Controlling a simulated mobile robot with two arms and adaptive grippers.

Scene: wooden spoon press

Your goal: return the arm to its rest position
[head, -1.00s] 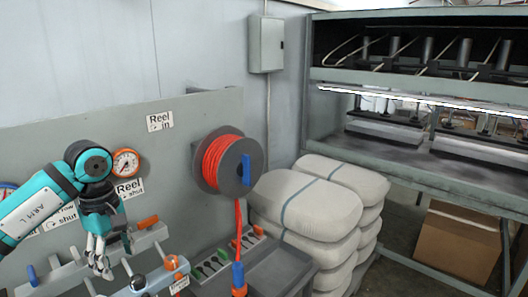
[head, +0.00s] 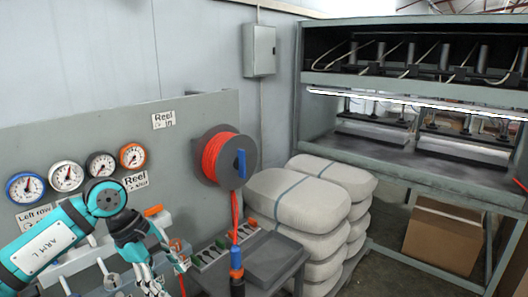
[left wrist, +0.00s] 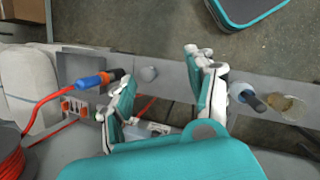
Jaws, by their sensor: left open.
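My left arm (head: 45,250) is teal and white and comes in from the lower left in the head view. My left gripper (head: 165,274) is at the lower left, in front of the bench with valve levers, and its tips partly overlap them. In the left wrist view, the two fingers of the left gripper (left wrist: 160,68) stand apart with nothing between them. A grey rail with knobs shows beyond the fingertips. My right gripper does not show.
A red hose reel (head: 212,158) hangs on the grey panel, beside several gauges (head: 132,155). Its hose has a blue connector (left wrist: 92,82). White sacks (head: 310,200) are stacked next to a grey tray (head: 272,258). A press rack (head: 440,178) and cardboard box (head: 442,236) stand at the right.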

